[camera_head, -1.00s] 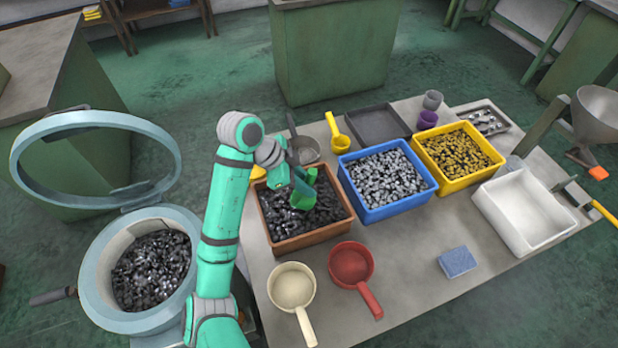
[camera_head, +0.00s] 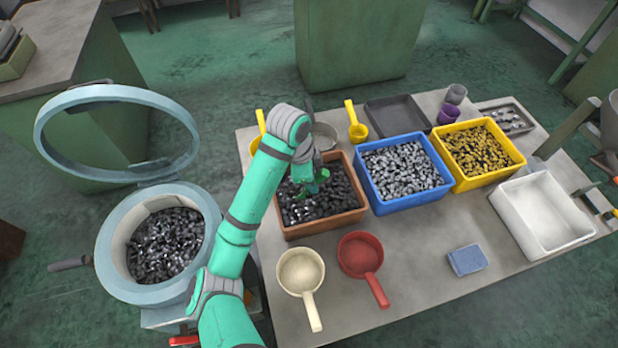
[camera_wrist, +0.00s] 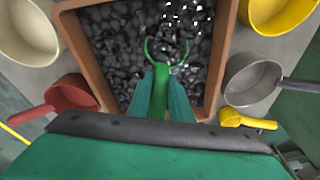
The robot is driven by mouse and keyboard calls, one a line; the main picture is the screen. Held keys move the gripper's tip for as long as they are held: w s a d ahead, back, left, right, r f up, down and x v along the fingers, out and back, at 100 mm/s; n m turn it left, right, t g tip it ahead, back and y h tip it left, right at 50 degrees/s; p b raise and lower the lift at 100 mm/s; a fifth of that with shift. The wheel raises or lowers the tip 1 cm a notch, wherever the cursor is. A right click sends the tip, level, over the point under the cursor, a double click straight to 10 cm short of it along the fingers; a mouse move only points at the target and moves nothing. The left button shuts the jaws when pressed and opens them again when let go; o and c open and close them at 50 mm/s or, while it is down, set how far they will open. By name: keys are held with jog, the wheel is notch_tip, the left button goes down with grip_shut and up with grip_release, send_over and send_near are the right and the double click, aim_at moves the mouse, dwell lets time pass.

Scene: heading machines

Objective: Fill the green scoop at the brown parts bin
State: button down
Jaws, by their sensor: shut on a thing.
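The brown parts bin (camera_head: 291,232) stands at the near left of the table and is full of dark metal parts (camera_head: 340,195). My gripper (camera_wrist: 167,92) is shut on the handle of the green scoop (camera_wrist: 158,78), above the parts. The scoop's curved green rim shows low among the parts in the wrist view, with dark parts within and around it. How full its bowl is, I cannot tell. In the head view, the green scoop (camera_head: 320,181) is partly hidden by my wrist.
A blue bin (camera_head: 384,207) of silver parts stands right of the brown bin, then a yellow bin (camera_head: 492,180). A cream scoop (camera_head: 300,272) and a red scoop (camera_head: 361,254) lie in front. A grey pan (camera_wrist: 255,82) and yellow scoop (camera_wrist: 236,118) are close by.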

jog(key=y, duration=0.1)
jog(key=d+y, duration=0.1)
jog(key=shift+s+f+y, duration=0.2)
jog(key=shift+f+y, duration=0.1)
jog(key=shift+y, duration=0.1)
jog(key=shift+s+d+r+t+y, duration=0.1)
jog(key=shift+d+r+y, duration=0.25)
jog(key=shift+r, duration=1.55)
jog(key=shift+w+d+r+t+y, duration=0.1)
jog(key=shift+d+r+y, duration=0.25)
jog(key=shift+r, duration=1.5)
jog(key=shift+s+d+r+t+y, duration=0.1)
jog(key=shift+d+r+y, duration=0.25)
jog(key=shift+r, duration=1.55)
jog(key=shift+a, duration=0.1)
